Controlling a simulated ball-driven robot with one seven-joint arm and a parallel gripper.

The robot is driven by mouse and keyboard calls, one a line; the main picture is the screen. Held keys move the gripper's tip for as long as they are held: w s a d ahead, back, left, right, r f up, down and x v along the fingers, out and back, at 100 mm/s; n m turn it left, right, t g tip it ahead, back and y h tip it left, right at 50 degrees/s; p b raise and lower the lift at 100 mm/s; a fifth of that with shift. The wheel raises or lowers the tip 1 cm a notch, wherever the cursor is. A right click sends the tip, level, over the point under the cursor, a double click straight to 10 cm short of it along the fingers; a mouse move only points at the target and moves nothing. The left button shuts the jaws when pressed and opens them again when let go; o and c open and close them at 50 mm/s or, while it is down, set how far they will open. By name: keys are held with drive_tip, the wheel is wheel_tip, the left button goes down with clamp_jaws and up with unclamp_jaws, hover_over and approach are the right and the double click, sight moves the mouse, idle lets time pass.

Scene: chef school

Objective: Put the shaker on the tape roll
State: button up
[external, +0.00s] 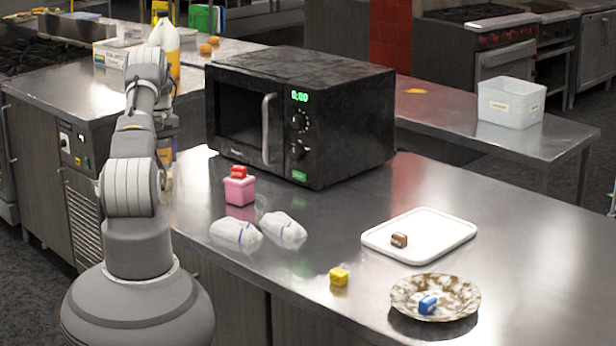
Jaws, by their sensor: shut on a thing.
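My arm stands at the left, its links bent at the counter's edge. My gripper is hidden behind the arm links, so its jaws and anything in them do not show. A small pale yellowish patch shows just right of the arm; I cannot tell what it is. I cannot pick out a shaker or a tape roll for certain. Small items on the counter are a red piece (238,171) on a pink block (239,191), a yellow block (339,276), a brown piece (399,240) on a white tray (450,227) and a blue-and-white piece (428,304) in a patterned plate (402,292).
A black microwave (345,125) stands at the back of the counter. Two white wrapped bundles (236,233) (284,229) lie in front of it. The counter between the bundles and the tray is clear. A clear bin (511,103) sits on a farther table.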

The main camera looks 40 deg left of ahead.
sight(164, 166)
drive_tip(key=shift+f+b, duration=0.55)
drive_tip(key=shift+f, duration=1.15)
drive_tip(key=shift+f, duration=0.15)
drive_tip(key=o, duration=1.2)
wheel_tip(164, 166, up, 12)
drive_tip(key=p, duration=0.3)
drive_tip(key=shift+r, duration=0.2)
drive_tip(key=shift+w, duration=0.1)
